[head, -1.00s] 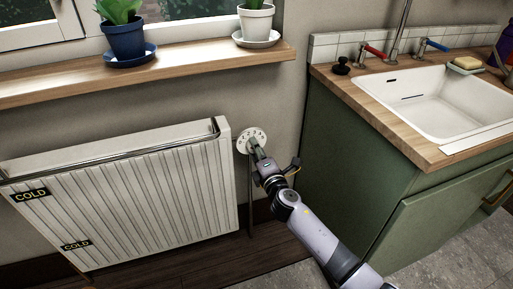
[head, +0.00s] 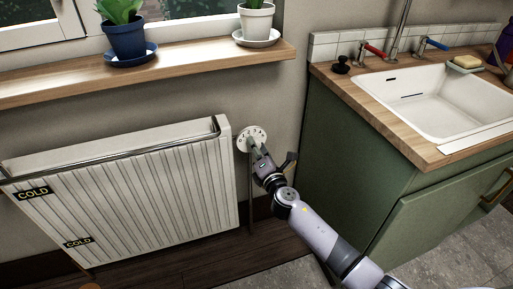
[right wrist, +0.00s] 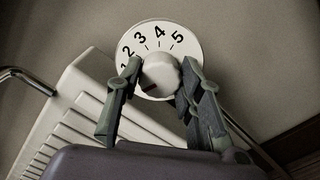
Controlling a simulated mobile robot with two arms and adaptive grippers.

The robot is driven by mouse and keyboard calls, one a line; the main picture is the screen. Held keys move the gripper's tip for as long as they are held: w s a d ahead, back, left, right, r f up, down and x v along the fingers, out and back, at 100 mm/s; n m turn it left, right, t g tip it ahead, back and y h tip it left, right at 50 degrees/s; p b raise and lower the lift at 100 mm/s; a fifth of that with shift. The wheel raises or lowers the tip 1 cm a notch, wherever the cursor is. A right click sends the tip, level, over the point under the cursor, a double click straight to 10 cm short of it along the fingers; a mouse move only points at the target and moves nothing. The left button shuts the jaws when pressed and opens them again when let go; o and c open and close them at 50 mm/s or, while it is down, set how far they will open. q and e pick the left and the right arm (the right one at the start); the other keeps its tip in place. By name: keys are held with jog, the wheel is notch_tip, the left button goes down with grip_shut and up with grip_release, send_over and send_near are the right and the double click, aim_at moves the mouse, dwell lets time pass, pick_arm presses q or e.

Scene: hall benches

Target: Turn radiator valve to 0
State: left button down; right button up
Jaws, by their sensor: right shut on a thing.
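The radiator valve has a white round dial (head: 251,133) on the wall just right of the radiator's top corner. In the right wrist view the dial (right wrist: 180,37) shows black numbers, with 2 to 5 readable and part of a 1; the 0 is not visible. Its white knob (right wrist: 160,70) has a dark mark low on its left side. My right gripper (head: 257,148) is shut on the knob, one finger on each side, as the right wrist view (right wrist: 161,76) also shows. The fingers hide part of the dial. My left gripper is not in view.
The white ribbed radiator (head: 130,200) carries two COLD labels and a rail along its top. The windowsill (head: 190,68) above holds two potted plants. A green cabinet (head: 345,170) with a sink (head: 440,100) stands close to the right of my right arm.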

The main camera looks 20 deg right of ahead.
jog(key=o, duration=1.2)
jog(key=shift+c, duration=0.2)
jog(key=s, duration=1.2)
jog(key=shift+d, duration=0.2)
